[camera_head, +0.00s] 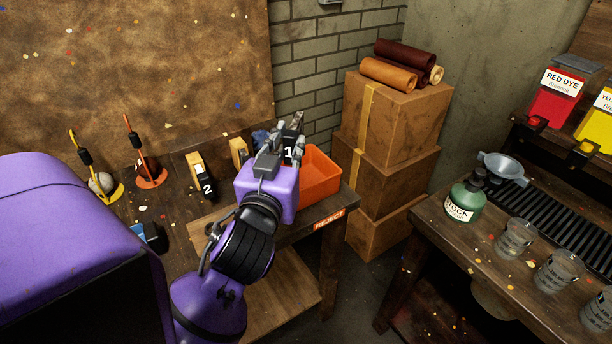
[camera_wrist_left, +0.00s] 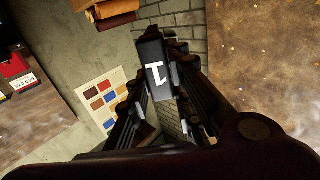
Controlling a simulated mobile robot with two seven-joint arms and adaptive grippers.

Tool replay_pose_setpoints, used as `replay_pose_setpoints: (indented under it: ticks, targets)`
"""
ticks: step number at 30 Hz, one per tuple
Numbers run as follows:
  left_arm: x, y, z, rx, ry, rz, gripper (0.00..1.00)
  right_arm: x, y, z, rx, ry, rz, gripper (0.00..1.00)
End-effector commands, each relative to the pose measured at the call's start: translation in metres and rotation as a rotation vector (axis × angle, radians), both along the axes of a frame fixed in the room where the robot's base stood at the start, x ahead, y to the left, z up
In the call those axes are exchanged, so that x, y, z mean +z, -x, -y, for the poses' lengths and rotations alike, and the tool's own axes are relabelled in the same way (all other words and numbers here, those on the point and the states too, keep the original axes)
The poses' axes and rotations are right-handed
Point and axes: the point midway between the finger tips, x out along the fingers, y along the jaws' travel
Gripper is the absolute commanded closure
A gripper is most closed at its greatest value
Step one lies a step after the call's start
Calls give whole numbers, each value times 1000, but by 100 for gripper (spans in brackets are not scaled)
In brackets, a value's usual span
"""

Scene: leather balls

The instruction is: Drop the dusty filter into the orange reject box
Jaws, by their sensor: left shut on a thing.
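My left gripper (camera_head: 281,138) is shut on a black block marked with a white 1, which I take to be the filter (camera_head: 289,152). The filter also shows in the left wrist view (camera_wrist_left: 154,50), between the fingers; I cannot make out dust on it. The open orange reject box (camera_head: 320,178) sits at the right end of the bench, by a REJECT label. In the head view the gripper and filter overlap the box's left side, seemingly above it; the exact height is unclear. My right gripper is not in view.
A yellow-and-black unit marked 2 (camera_head: 202,178) and a yellow holder (camera_head: 239,151) stand on the bench (camera_head: 288,232), left of the gripper. Stacked cartons (camera_head: 395,120) stand right of the box. A second table holds a green bottle (camera_head: 465,200) and several glasses.

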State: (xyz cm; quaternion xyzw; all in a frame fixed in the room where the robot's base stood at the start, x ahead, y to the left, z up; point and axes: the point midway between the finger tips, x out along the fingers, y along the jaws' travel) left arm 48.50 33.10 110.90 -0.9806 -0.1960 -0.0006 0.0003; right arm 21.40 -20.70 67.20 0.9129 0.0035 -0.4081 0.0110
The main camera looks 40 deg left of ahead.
Motion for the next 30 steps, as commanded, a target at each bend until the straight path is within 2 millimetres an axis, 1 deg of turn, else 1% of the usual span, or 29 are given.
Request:
replay_pose_setpoints:
  ticks: [1, 3, 8, 9, 11, 12, 15, 18, 25, 26, 27, 30]
  targets:
    - [-15, -9, -5, -2, -6, -8, 100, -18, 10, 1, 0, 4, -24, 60]
    - [-23, -20, -12, -3, -8, -11, 100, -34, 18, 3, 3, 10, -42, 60]
    - [-37, -48, -32, -2, -9, -8, 100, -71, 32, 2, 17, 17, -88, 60]
    - [-38, -55, -38, 0, -5, -11, 100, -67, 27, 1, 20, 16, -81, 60]
    - [-39, -67, -47, 1, -6, -7, 100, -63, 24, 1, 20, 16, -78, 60]
    - [-49, -72, -50, 1, -2, -7, 100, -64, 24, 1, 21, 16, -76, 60]
    - [-67, -84, -59, 0, -3, -7, 100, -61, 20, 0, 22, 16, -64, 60]
    - [-78, -93, -65, -1, -3, -3, 100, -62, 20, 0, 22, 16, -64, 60]
    - [-94, -103, -72, -1, -1, -2, 100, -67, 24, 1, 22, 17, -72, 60]
    - [-98, -106, -74, -1, -3, -3, 100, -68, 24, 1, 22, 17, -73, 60]
    - [-105, -106, -74, -1, -2, -5, 100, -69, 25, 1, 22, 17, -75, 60]
    - [-120, -105, -73, -1, -3, -4, 100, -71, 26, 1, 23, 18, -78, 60]
